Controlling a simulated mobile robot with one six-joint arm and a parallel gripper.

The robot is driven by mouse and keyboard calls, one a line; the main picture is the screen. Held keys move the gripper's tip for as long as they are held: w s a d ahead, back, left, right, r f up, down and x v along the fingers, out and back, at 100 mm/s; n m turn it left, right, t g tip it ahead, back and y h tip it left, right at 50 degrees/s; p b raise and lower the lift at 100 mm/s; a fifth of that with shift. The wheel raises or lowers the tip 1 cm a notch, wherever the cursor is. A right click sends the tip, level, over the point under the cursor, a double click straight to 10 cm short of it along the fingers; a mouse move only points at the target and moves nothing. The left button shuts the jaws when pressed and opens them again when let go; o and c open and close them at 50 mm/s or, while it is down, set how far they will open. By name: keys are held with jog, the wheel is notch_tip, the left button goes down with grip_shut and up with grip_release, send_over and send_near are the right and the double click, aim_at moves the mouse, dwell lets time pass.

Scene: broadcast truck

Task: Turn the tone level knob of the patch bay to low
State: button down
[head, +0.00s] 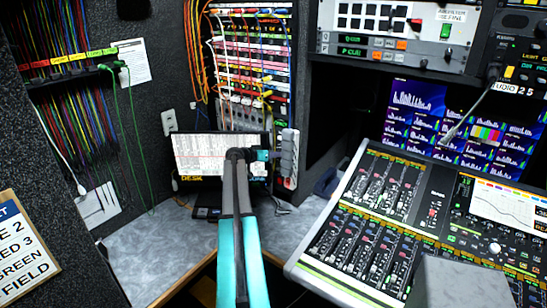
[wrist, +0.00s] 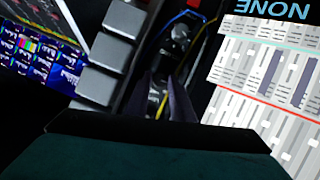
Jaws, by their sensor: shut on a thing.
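The patch bay (head: 250,55) stands at the back centre in the head view, full of coloured cords, with a row of knobs low on its panel. My gripper (head: 268,155) is at the lower part of it, in front of the screen's right edge. In the wrist view my gripper's two dark fingers (wrist: 165,95) reach up to a dark panel and are shut on a small dark part there, which I take to be the tone level knob. The knob's pointer and markings are hidden or too dark to read.
A lit screen (head: 215,153) stands just left of my gripper and also fills the right of the wrist view (wrist: 270,80). Grey blocks (wrist: 122,38) sit close to the fingers. A mixing console (head: 400,215) is at the right. The grey desk (head: 165,245) is clear at the left.

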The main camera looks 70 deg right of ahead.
jog(key=shift+w+d+b, duration=0.15)
jog(key=shift+d+b, duration=0.05)
jog(key=shift+b, duration=0.25)
jog(key=shift+w+d+f+n+g+h+b, duration=0.15)
jog(key=shift+n+g+h+b, duration=0.65)
jog(key=shift+n+b, duration=1.65)
jog(key=shift+w+a+f+n+g+h+b, duration=0.1)
jog(key=shift+f+n+g+h+b, duration=0.1)
jog(key=shift+n+g+b, duration=1.7)
jog(key=shift+w+d+f+n+g+h+b, duration=0.15)
jog(key=shift+n+g+h+b, duration=0.35)
jog(key=shift+n+b, duration=2.5)
jog(key=shift+s, duration=0.1)
jog(key=shift+r, duration=0.1)
jog(key=c, duration=1.5)
grip_release()
jog(key=shift+c, duration=0.2)
jog(key=shift+a+f, duration=0.1)
jog(key=shift+f, duration=0.1)
